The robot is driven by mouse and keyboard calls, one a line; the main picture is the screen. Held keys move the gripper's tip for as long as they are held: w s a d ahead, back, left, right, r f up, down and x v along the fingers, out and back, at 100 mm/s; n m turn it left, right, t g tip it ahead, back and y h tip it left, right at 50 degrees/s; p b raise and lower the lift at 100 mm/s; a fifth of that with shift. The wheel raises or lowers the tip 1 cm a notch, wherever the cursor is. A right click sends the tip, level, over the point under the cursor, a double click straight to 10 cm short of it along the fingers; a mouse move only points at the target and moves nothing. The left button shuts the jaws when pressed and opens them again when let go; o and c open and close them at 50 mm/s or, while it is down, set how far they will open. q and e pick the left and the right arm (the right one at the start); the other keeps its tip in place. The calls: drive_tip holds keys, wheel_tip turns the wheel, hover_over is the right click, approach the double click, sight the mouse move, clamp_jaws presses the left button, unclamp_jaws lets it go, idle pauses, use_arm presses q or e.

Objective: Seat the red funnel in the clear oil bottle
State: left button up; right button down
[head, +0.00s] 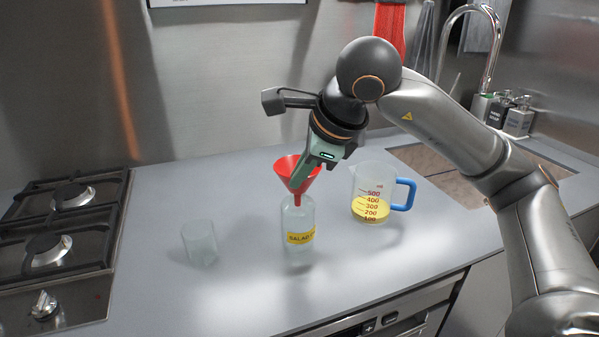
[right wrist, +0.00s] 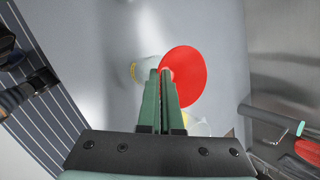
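The red funnel (head: 291,172) is upright over the clear oil bottle (head: 298,219), which stands on the counter with a yellow label. The funnel's spout is at the bottle's mouth; I cannot tell how deep it sits. My right gripper (head: 312,178) comes down from above and is closed at the funnel's rim. In the right wrist view, the gripper's fingers (right wrist: 165,72) are close together at the edge of the red funnel (right wrist: 187,78). Part of the bottle (right wrist: 144,70) shows left of them. My left gripper is out of view.
A measuring jug (head: 368,184) with yellow liquid and a blue handle stands just right of the bottle. An empty clear glass (head: 200,243) stands to the left. A gas hob (head: 62,245) is at the far left. The front counter (head: 235,295) is clear.

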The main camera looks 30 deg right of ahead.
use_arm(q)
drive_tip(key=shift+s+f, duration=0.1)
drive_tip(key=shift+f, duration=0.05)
use_arm(e)
drive_tip(key=c, duration=1.2)
unclamp_jaws()
drive_tip(key=o, duration=0.6)
use_arm(q)
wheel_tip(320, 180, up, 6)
drive_tip(key=p, duration=0.5)
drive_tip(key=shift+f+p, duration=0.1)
drive_tip(key=shift+p, duration=0.3)
use_arm(e)
wheel_tip(320, 180, up, 7)
